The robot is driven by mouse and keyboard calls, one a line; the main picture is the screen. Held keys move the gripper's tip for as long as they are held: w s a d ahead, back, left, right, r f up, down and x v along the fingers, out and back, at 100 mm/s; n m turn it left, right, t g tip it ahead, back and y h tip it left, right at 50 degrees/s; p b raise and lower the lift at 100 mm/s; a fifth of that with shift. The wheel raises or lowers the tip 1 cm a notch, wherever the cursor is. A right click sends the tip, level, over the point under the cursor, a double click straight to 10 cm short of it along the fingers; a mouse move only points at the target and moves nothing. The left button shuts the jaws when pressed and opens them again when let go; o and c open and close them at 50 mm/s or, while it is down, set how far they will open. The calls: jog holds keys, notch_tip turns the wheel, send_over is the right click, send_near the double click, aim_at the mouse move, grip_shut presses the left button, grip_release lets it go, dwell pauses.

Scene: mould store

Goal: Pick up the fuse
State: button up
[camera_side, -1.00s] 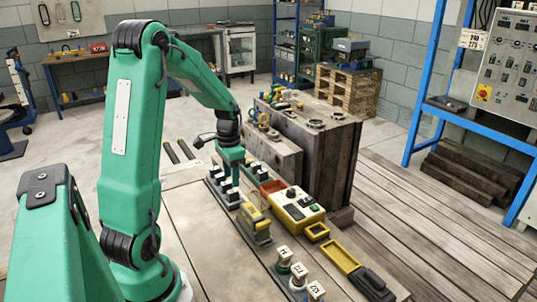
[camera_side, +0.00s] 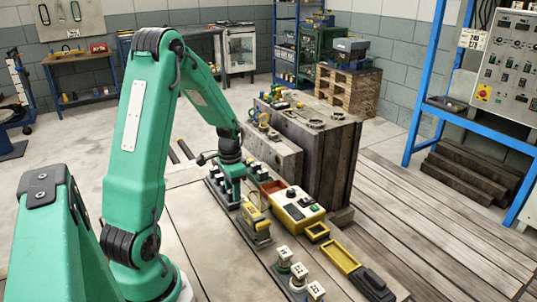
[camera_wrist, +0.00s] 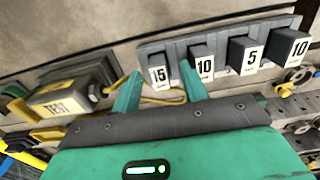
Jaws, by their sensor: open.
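My green gripper (camera_wrist: 160,77) is open. The gripper partly hides the row there.
A yellow-and-grey TEST device (camera_wrist: 60,105) lies left of the holder, with a yellow cable near my fingers. In the side view, a yellow control box (camera_side: 297,209) stands right of my gripper. Labelled pieces (camera_side: 283,254) stand nearer the camera. The bench's left part is clear.

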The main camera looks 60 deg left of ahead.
dwell(0.3)
grip_shut()
jog(key=shift+r, duration=0.1)
jog(key=shift+r, duration=0.45)
notch_tip(320, 180, up, 3)
jog(key=shift+r, duration=0.1)
jog(key=w+d+r, duration=0.1)
jog(key=d+r, duration=0.5)
jog(key=d, duration=0.5)
jog(key=shift+w+d+r, duration=0.3)
jog(key=shift+r, duration=0.1)
jog(key=shift+w+a, duration=0.1)
